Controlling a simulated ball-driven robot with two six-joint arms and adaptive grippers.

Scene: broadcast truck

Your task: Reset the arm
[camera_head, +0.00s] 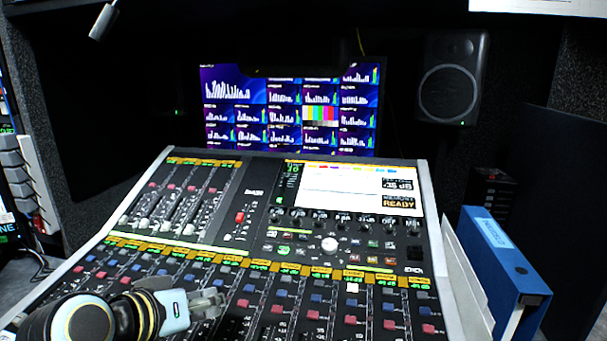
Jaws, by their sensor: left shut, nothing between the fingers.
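My left gripper (216,300) is in the lower left of the head view, over the near part of the mixing console (432,235). Its grey fingers are shut with nothing between them and point to the right. It covers some of the console's buttons and faders; I cannot tell whether it touches them. My left arm comes in from the lower left corner. My right gripper is not in view.
A monitor (290,108) with level bars and a black speaker (450,78) stand behind the console. A blue binder (500,265) and pale folders (462,268) stand close along its right side. Grey stacked parts (25,175) are at the left edge. Dark walls enclose the desk.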

